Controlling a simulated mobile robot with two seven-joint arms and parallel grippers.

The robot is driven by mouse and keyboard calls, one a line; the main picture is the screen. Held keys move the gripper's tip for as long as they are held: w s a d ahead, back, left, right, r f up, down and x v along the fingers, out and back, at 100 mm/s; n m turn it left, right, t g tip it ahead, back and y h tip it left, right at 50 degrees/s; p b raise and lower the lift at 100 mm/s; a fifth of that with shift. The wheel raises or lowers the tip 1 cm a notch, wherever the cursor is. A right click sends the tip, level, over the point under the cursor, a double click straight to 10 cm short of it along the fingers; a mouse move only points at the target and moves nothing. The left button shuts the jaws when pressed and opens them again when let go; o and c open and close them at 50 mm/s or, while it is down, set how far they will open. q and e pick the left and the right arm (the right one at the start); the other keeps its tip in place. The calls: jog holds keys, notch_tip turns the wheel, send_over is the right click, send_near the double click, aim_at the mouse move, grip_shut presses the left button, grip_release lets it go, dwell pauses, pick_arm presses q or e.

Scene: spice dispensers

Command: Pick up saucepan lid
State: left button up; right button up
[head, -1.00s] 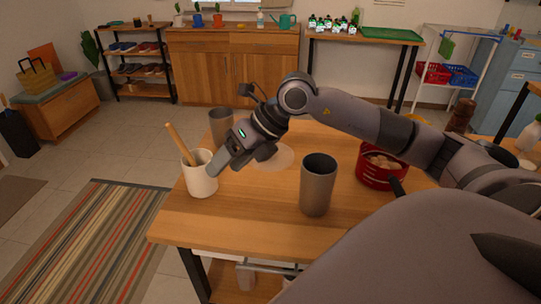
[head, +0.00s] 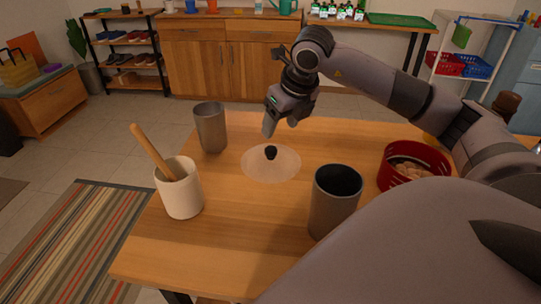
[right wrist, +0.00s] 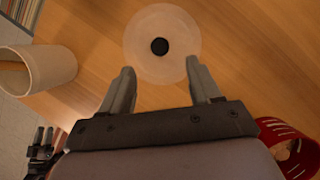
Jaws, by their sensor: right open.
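The saucepan lid (head: 262,167) is a pale, see-through disc with a black knob (head: 271,152), lying flat on the wooden table. In the right wrist view the lid (right wrist: 143,63) and its dark knob (right wrist: 159,46) lie just beyond the fingertips, roughly between them. My right gripper (head: 281,125) is open and empty, above and just behind the knob in the head view; its spread fingers also show in the right wrist view (right wrist: 163,80).
A white crock (head: 181,190) with a wooden utensil stands left of the lid. A grey metal cup (head: 211,128) stands behind it, and a larger grey cup (head: 334,205) stands at the front right. Bare tabletop (head: 235,215) lies in front of the lid.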

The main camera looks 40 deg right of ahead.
aim_at(271, 149)
notch_tip(271, 149, down, 3)
jog(key=shift+a+f+b, duration=0.1)
jog(key=shift+a+b, duration=0.05)
jog(key=shift+b, duration=0.5)
jog(key=shift+w+x, duration=0.2)
jog(key=shift+x, duration=1.35)
jog(key=shift+w+x, duration=0.2)
jog(key=shift+x, duration=1.4)
jog(key=shift+r, duration=0.2)
grip_shut()
